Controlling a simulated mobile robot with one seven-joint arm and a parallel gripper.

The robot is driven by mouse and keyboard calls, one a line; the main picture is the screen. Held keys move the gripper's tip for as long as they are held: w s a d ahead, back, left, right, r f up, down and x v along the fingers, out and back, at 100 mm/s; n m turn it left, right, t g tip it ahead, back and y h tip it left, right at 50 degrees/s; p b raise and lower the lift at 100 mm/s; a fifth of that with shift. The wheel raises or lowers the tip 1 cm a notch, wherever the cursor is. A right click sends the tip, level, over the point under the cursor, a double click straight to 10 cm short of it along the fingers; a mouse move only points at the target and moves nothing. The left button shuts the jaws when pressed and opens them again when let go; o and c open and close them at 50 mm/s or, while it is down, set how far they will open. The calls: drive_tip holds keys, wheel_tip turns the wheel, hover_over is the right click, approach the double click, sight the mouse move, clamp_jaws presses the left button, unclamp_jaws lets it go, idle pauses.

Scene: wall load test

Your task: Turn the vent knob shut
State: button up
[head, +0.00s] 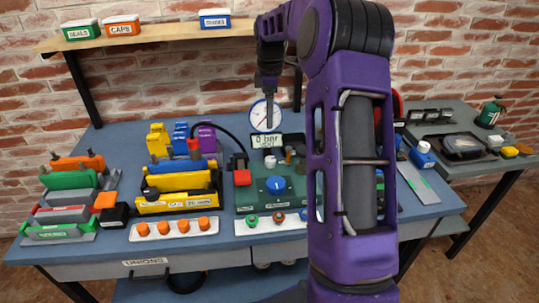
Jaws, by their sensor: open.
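A green test panel (254,205) sits on the blue bench top, partly hidden behind my purple arm. It bears a round blue knob (276,184) and several small fittings near its back edge. Which of these is the vent knob I cannot tell; its label is too small to read. A dial gauge (258,118) and a display reading about 0 bar (267,141) stand behind the panel. My gripper (269,124) points down in front of the gauge, above and behind the blue knob, and touches nothing that I can see. Its jaws are open and look empty.
Left of the panel stand yellow blocks (176,182) and a white tray of orange caps (174,228). A red-topped block (242,177) stands at the panel's left edge. A wooden shelf (150,36) with labelled bins runs above. A side table (470,165) stands at right.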

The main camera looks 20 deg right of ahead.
sight(270, 159)
wheel_tip(270, 159, down, 16)
drive_tip(key=shift+w+d+f+b, duration=0.15)
drive_tip(key=shift+f+b, duration=0.1)
drive_tip(key=shift+b, duration=0.45)
drive_tip(key=shift+c, duration=0.3)
clamp_jaws()
